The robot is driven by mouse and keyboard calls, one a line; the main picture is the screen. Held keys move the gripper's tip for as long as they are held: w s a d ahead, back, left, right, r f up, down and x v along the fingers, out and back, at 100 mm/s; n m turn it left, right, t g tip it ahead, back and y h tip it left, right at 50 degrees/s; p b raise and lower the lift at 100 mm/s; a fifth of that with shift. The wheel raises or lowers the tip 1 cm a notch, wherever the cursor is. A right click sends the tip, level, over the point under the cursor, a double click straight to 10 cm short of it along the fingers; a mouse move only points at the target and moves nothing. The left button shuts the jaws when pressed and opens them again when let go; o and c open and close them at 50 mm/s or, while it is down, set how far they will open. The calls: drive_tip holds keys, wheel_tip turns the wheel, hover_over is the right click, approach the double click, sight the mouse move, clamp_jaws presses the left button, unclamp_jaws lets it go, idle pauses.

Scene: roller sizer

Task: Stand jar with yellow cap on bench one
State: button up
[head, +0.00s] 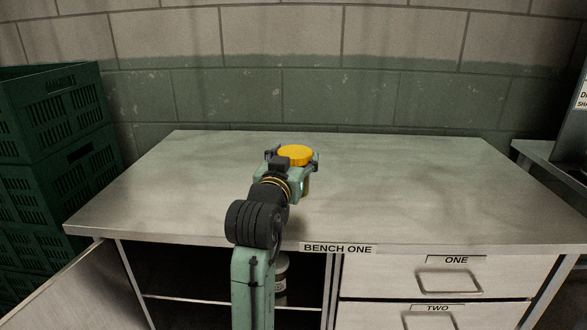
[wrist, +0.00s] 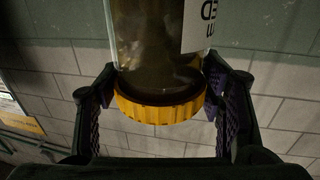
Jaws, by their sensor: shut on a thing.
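The jar with the yellow cap (head: 295,155) is upright above the bench top, cap uppermost, in the head view. In the wrist view its clear glass body (wrist: 150,45) and ribbed yellow cap fill the middle, with part of a white label at the top. My gripper (head: 292,162) is shut on the jar, one finger on each side near the cap. Bench one (head: 410,190) has a pale, bare top and its name on the front edge. My gripper and arm hide most of the jar's body in the head view, so I cannot tell whether its base touches the bench.
Bench one's left cupboard is open, with its door (head: 80,290) swung out and another jar (head: 281,272) inside, partly behind my arm. Drawers ONE and TWO are shut. Green crates (head: 50,130) are stacked at left. A wall stands behind. The top around the jar is clear.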

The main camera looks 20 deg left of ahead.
drive_tip(key=f, duration=0.3)
drive_tip(key=shift+w+a, duration=0.2)
drive_tip(key=shift+w, duration=0.15)
drive_tip(key=shift+f, duration=0.3)
drive_tip(key=shift+f, duration=0.1)
drive_tip(key=shift+f, duration=0.15)
drive_tip(key=o, duration=1.6)
